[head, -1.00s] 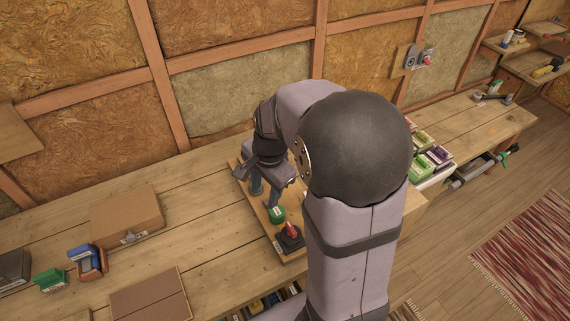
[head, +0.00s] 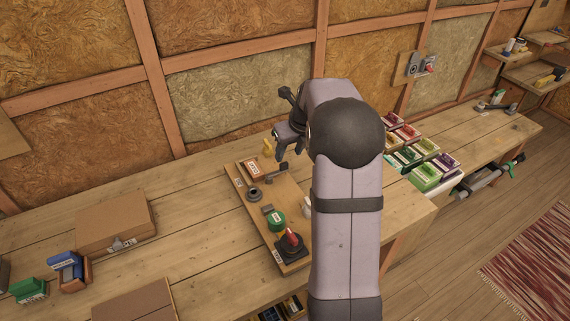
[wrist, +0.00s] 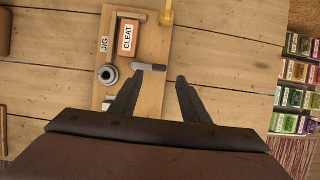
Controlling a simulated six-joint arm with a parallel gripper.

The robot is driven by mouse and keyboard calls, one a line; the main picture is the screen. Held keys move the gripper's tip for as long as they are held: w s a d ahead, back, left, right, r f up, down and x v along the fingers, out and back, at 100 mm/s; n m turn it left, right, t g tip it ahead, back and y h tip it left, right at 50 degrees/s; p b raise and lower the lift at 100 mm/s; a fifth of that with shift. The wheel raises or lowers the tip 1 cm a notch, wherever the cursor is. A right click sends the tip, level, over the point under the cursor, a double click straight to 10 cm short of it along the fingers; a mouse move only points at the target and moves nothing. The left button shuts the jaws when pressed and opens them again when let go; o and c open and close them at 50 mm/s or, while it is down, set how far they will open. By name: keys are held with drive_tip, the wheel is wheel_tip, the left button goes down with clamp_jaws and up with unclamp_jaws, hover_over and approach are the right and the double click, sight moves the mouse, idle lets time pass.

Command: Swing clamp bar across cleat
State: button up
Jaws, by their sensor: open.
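The wooden jig board (head: 268,208) lies on the bench and also shows in the wrist view (wrist: 152,100). The cleat (wrist: 128,38), an orange-edged block with a white label, sits at its far end; in the head view it is small (head: 254,167). What looks like the clamp bar (wrist: 148,67), a short grey bar with a dark end, lies beside the cleat, not across it; it also shows in the head view (head: 272,174). My gripper (wrist: 157,85) is open and empty, its fingertips just short of the bar in the picture. Height above the board is unclear.
A round grey post (wrist: 108,73) stands left of the bar, and a yellow part (wrist: 168,12) beyond the cleat. A green disc (head: 277,219) and a red-handled switch (head: 291,241) are at the board's near end. Coloured boxes (head: 424,160) stand right.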

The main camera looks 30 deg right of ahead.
sight(284, 163)
drive_tip(key=shift+f, duration=0.1)
drive_tip(key=shift+p+x, duration=0.9)
drive_tip(key=shift+x, duration=2.7)
drive_tip(key=c, duration=1.1)
